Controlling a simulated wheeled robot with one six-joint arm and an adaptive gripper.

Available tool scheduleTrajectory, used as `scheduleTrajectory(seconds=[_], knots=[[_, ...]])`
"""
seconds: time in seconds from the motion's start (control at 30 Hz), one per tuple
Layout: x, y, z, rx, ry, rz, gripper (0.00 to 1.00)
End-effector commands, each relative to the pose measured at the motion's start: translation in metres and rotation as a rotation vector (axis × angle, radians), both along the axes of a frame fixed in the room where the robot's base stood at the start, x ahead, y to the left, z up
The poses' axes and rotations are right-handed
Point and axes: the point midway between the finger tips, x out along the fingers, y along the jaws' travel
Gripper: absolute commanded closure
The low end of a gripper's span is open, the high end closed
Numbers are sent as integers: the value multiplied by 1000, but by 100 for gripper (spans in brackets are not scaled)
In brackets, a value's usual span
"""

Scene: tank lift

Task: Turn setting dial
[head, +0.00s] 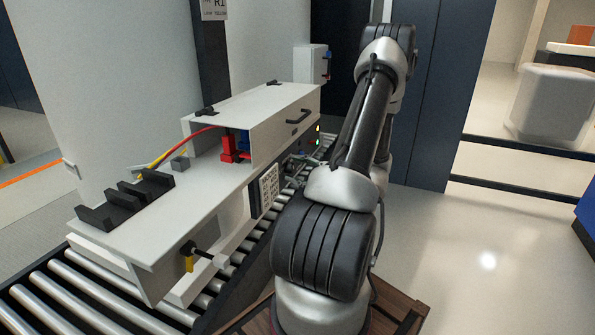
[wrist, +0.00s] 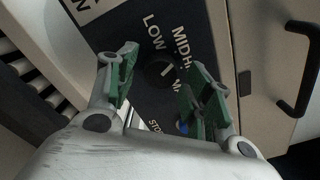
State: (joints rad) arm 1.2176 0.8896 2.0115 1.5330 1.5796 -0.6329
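The setting dial (wrist: 160,72) is a round black knob with a white pointer line, on a dark label plate (wrist: 125,28). White words such as "LOW" and "MID" are printed around it. My gripper (wrist: 163,85) has green-padded fingers, spread open, one on each side of the dial in the wrist view. Gaps show between the dial and both fingers; I cannot tell the depth between them.
A white unit with an open-fronted cover (head: 265,115) sits on a roller conveyor (head: 95,300). Its black handle (wrist: 297,70) is right of my gripper in the wrist view. A blue button (wrist: 183,127) lies near the right finger. Floor at right is clear.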

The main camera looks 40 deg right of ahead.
Motion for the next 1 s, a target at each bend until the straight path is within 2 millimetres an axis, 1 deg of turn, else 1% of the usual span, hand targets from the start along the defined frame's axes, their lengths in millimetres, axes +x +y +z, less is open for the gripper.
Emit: scheduleTrajectory(seconds=[0.27, 0.37, 0.47, 0.7, 0.8, 0.9, 1.0], knots=[[0, 0, 0, 0, 0, 0, 46], [-6, -3, 0, 0, -1, -2, 46], [-20, -9, 0, 0, 0, -4, 46], [-70, -30, 0, 0, 0, -5, 46], [-88, -37, 0, -1, 0, -4, 46], [-101, -42, 0, 0, -1, -2, 46], [-108, -45, 0, 0, 0, -1, 46]])
